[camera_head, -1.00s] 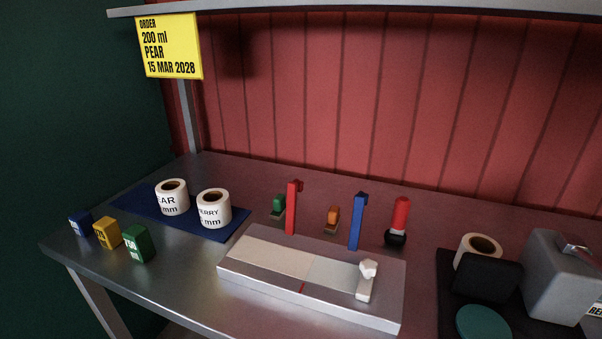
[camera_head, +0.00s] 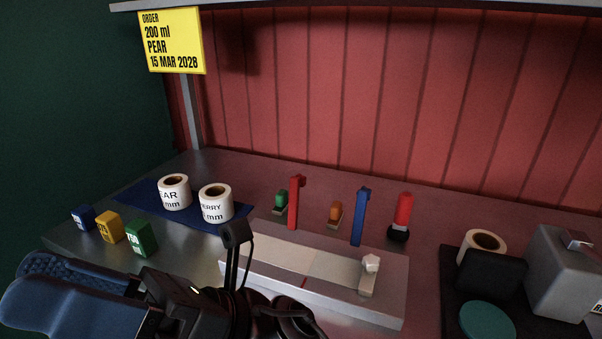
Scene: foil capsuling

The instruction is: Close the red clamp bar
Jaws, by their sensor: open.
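The red clamp bar (camera_head: 294,204) stands upright at the back edge of the pale metal fixture (camera_head: 375,307), left of a matching upright blue bar (camera_head: 357,218). My gripper (camera_head: 238,250) has come in from the lower left, dark and seen partly from behind. It is in front of the fixture's left end, to the left of the red bar and apart from it in the picture. Its fingers show as thin dark shapes, with nothing seen between them. My arm hides the fixture's front left corner.
Two label rolls (camera_head: 215,203) stand on a blue mat (camera_head: 135,196) at left, with blue, yellow and green blocks (camera_head: 141,238) before them. A green handle, an orange handle and a red-topped stamp (camera_head: 401,217) stand behind the fixture. A grey machine (camera_head: 563,275) is at right.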

